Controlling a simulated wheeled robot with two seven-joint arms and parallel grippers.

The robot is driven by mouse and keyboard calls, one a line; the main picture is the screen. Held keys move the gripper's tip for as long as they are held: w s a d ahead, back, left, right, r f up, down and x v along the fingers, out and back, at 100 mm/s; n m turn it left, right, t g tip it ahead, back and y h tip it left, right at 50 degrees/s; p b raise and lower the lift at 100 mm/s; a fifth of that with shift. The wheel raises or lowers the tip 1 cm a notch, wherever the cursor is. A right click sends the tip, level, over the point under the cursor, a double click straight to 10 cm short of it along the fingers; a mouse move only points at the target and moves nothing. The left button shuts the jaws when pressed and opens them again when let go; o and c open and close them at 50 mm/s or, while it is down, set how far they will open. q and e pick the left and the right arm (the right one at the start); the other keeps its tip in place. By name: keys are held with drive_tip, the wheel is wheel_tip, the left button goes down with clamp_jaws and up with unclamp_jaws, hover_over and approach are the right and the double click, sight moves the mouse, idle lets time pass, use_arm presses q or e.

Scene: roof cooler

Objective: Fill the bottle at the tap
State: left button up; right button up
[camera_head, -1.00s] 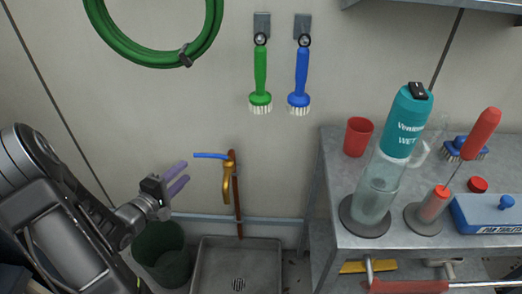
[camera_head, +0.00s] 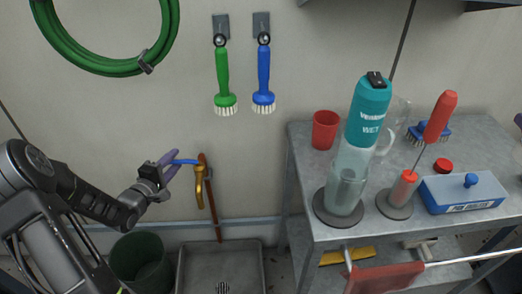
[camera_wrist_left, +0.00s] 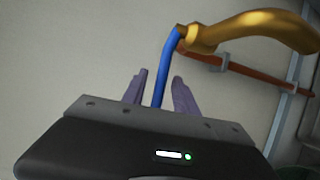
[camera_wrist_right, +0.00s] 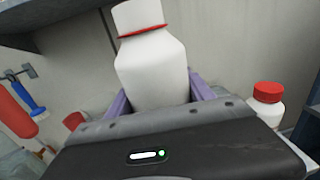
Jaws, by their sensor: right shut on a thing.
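The brass tap (camera_head: 200,187) with a blue lever (camera_head: 184,161) is on a brown pipe on the wall. In the left wrist view the blue lever (camera_wrist_left: 166,68) passes between the two fingers of my left gripper (camera_wrist_left: 160,90), with gaps showing on both sides. In the head view my left gripper (camera_head: 170,165) is at the lever's left end. My right gripper (camera_wrist_right: 155,92) is shut on a white bottle (camera_wrist_right: 152,70) with a red ring at its neck; its top is cut off by the frame. The right gripper's jaws do not show in the head view.
A grey sink (camera_head: 220,262) lies below the tap, with a green bucket (camera_head: 140,262) left of it. A metal table (camera_head: 300,190) at right bears a teal-topped bottle, red cup and blue box. Another white bottle (camera_wrist_right: 268,105) with a red cap stands beside my right gripper.

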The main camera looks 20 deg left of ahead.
use_arm(q)
clamp_jaws()
idle(1.3)
